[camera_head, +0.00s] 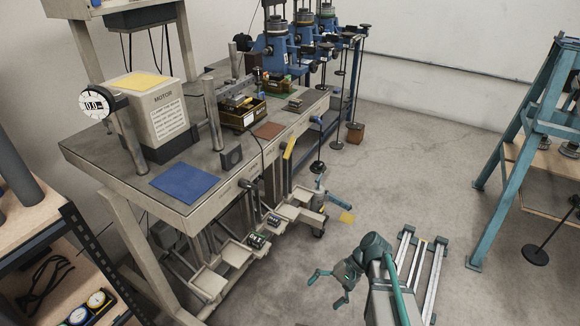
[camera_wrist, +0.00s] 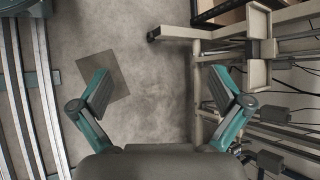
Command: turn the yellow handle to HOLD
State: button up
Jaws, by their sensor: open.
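The yellow handle (camera_head: 288,150) is a narrow yellow bar at the right-hand edge of the grey workbench (camera_head: 140,172) in the head view. It looks upright with a slight tilt. No HOLD mark can be read at this size. My gripper (camera_head: 329,288) is low in front of the bench, below and right of the handle and well apart from it. I cannot pick out the yellow handle in the wrist view.
A pale lower frame with trays (camera_head: 238,254) juts out under the bench, close left of my gripper. A blue steel frame (camera_head: 523,150) stands at the right. Open concrete floor (camera_head: 420,150) lies between bench and blue frame.

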jog(key=w+a+r+m+t+y+p, duration=0.1)
jog(key=w+r+m+t+y+p, duration=0.15)
jog(key=w+r, duration=0.7)
jog(key=w+a+r+m+t+y+p, duration=0.15)
jog(key=w+r+t, duration=0.25)
jog(key=w+r, duration=0.55)
jog(key=m+t+y, duration=0.3)
jog(key=m+t, duration=0.3)
send_near(291, 149)
jog(key=shift+m, duration=0.3)
jog(key=p+x, duration=0.2)
jog(key=x, duration=0.8)
jog(key=shift+w+a, duration=0.2)
jog(key=shift+w, duration=0.05)
jog(key=c, duration=1)
jog(key=shift+c, duration=0.2)
